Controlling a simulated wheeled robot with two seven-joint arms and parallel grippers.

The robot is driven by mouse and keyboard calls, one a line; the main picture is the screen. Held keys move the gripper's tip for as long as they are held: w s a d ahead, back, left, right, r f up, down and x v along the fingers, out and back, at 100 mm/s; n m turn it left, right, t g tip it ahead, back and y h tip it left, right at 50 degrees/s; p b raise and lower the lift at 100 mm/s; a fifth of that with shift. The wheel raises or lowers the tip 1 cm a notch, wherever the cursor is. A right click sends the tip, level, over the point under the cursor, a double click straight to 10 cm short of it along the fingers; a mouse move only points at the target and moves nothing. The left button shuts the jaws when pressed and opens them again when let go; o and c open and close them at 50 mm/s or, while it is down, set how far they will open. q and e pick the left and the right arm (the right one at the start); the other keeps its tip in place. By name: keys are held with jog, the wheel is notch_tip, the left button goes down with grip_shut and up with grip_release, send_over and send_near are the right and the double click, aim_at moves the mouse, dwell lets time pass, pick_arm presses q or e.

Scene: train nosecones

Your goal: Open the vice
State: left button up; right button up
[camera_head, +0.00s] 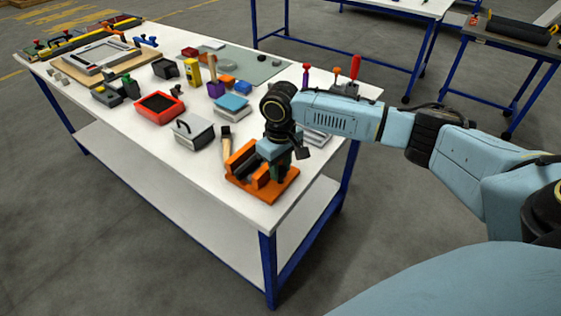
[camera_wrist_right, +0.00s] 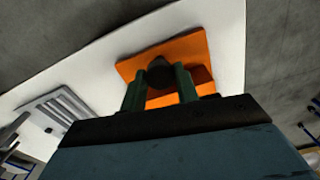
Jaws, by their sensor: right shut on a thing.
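The orange vice (camera_head: 246,168) sits near the front right corner of the white table. It also shows in the right wrist view (camera_wrist_right: 195,47). My right gripper (camera_head: 279,172) is over the right part of the vice, pointing down. In the right wrist view, its two green fingers (camera_wrist_right: 160,85) are shut on a dark round part of the vice (camera_wrist_right: 160,70), which looks like its handle or screw end. My gripper hides much of this part in the head view. How far apart the jaws are is hard to tell. My left gripper is not in view.
A hammer (camera_head: 226,147) lies just left of the vice. Upright screwdrivers (camera_head: 354,68) stand behind my right arm. The table's front edge is close to the vice.

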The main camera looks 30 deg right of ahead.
jog(key=n+p, duration=0.5)
jog(key=p, duration=0.1)
jog(key=shift+r, duration=0.2)
jog(key=n+p, duration=0.2)
jog(key=shift+n, duration=0.4)
jog(key=shift+f+n+p, duration=0.15)
jog(key=shift+n+p, duration=0.45)
jog(key=shift+n, duration=0.8)
jog(key=shift+w+a, duration=0.1)
jog(key=shift+a, duration=0.15)
jog(key=o, duration=0.9)
jog(key=shift+o, duration=0.3)
jog(key=shift+d, duration=0.1)
